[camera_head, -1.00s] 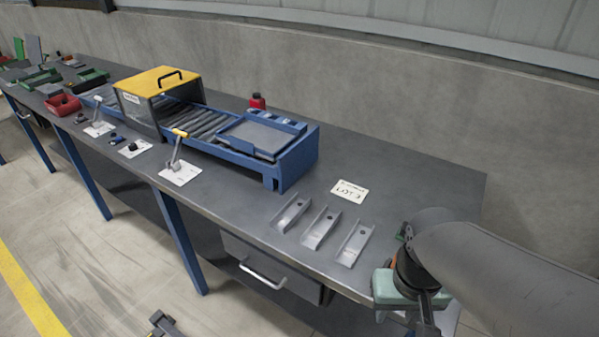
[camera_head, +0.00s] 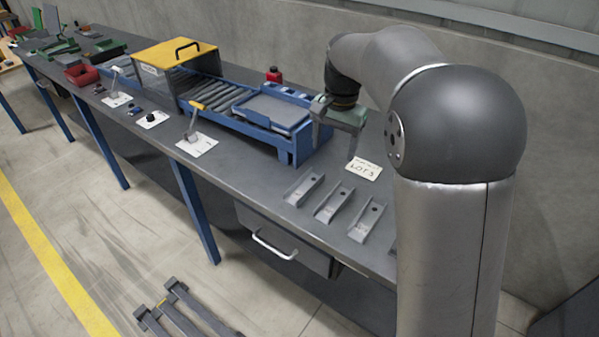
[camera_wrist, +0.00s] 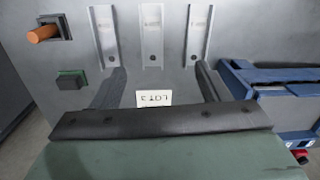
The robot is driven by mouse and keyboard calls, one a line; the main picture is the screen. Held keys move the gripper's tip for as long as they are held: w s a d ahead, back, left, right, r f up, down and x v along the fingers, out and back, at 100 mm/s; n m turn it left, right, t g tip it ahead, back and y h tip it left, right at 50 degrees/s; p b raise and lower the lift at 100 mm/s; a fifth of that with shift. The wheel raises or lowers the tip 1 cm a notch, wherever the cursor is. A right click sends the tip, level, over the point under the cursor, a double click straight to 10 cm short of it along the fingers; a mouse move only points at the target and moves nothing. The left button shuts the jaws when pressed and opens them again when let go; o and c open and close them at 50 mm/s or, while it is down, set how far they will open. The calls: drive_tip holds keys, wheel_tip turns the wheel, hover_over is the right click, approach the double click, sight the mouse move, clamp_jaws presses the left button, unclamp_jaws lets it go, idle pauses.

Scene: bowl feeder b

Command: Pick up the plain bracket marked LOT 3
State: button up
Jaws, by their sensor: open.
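Three plain grey channel-shaped brackets lie side by side on the bench: left (camera_head: 304,188), middle (camera_head: 333,202) and right (camera_head: 367,220). They also show in the wrist view: one on the left (camera_wrist: 105,38), one in the middle (camera_wrist: 151,36), one on the right (camera_wrist: 198,36). Each has a dark hole near one end; small print on them is unreadable. A white card reading LOT 3 (camera_head: 363,168) lies behind them; it appears upside down in the wrist view (camera_wrist: 154,98). My gripper (camera_head: 335,144) is open and empty above the bench, behind the brackets near the card.
A blue roller conveyor (camera_head: 308,148) with a tray end stands left of my gripper. A yellow-topped housing (camera_head: 180,52) spans it. In the wrist view, an orange-handled item (camera_wrist: 42,34) and a dark green block (camera_wrist: 70,80) sit left of the brackets. A drawer handle (camera_head: 272,246) juts out in front.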

drive_tip(key=w+a, duration=0.5)
drive_tip(key=a, duration=0.2)
drive_tip(key=m+p, duration=0.1)
hover_over(304, 189)
wheel_tip(304, 189, down, 12)
drive_tip(key=shift+s+d+f, duration=0.1)
drive_tip(key=shift+f+p, duration=0.75)
drive_tip(key=shift+f, duration=2.25)
drive_tip(key=c, duration=1.1)
